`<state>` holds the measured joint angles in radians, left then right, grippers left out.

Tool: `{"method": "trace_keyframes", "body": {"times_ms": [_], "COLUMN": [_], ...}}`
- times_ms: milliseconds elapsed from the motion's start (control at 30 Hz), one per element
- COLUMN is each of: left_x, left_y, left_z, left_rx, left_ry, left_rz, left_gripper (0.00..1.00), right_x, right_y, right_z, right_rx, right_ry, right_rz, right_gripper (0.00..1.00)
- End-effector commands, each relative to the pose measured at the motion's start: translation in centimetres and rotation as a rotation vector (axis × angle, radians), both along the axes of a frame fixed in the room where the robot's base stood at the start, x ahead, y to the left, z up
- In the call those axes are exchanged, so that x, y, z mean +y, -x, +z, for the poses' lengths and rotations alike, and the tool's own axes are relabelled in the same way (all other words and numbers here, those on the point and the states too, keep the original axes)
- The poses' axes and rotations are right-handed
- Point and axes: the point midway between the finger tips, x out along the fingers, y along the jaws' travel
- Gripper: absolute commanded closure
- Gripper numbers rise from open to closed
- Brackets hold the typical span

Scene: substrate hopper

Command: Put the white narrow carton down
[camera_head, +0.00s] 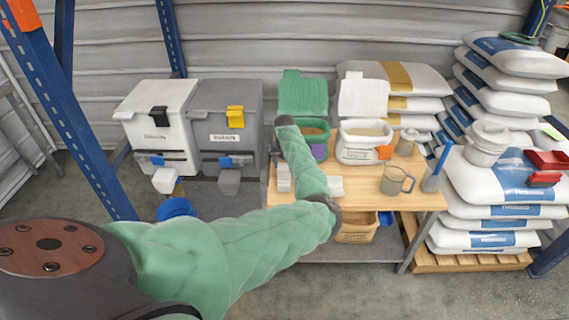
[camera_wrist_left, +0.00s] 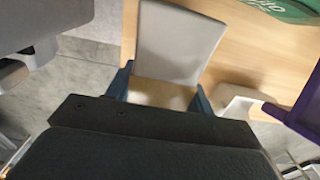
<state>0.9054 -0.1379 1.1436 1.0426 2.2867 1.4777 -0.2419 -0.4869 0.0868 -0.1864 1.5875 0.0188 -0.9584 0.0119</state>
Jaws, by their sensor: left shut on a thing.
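In the left wrist view, my left gripper (camera_wrist_left: 158,94) is shut on the white narrow carton (camera_wrist_left: 178,42), with a blue-grey finger on either side of it. The carton's broad face shows pale grey-white and its near end looks beige. It is over the wooden table (camera_wrist_left: 255,60), near the table's left edge; whether it touches the top I cannot tell. White shapes (camera_head: 284,178) show left of the forearm; I cannot tell which is the carton. My right gripper is not in view.
A green tub (camera_head: 314,131) and a white tub (camera_head: 365,142) stand at the back of the table. A purple item (camera_head: 319,151) is by the green tub. A jug (camera_head: 396,180) stands at the right. White and grey hoppers (camera_head: 226,125) stand left of the table.

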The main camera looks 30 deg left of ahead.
Motion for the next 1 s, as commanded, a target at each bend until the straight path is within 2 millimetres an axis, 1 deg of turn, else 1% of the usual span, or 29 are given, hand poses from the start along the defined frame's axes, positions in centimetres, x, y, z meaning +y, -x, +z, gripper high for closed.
{"method": "trace_keyframes", "body": {"times_ms": [167, 200, 300, 667, 733, 767, 800, 867, 1000], "left_x": [0.0, 0.0, 0.0, 0.0, 0.0, 0.0, 0.0, 0.0, 0.0], "left_y": [0.0, 0.0, 0.0, 0.0, 0.0, 0.0, -0.1, -0.1, -0.1], "left_z": [-0.1, -0.2, -0.2, 0.0, 0.2, 0.3, 0.5, 1.2, 3.1], "left_rx": [-0.001, 0.000, 0.000, 0.000, 0.000, -0.001, -0.001, -0.002, -0.002], "left_ry": [-0.001, 0.000, 0.000, 0.000, 0.000, -0.001, 0.000, 0.000, 0.000], "left_rz": [0.000, 0.000, 0.000, 0.000, 0.000, 0.000, 0.000, 0.000, 0.001], "left_gripper": [0.85, 0.43, 0.26, 0.26, 0.26, 0.26, 0.26, 0.26, 0.26], "right_x": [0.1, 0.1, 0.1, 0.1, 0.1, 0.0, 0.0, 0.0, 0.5], "right_y": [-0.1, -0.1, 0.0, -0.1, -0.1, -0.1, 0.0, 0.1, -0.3], "right_z": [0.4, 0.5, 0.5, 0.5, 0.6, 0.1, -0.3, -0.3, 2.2], "right_rx": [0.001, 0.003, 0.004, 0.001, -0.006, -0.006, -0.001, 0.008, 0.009], "right_ry": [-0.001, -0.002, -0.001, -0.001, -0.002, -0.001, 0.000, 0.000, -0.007], "right_rz": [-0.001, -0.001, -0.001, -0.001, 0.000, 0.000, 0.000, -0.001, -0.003], "right_gripper": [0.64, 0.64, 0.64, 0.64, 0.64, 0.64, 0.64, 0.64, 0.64]}}
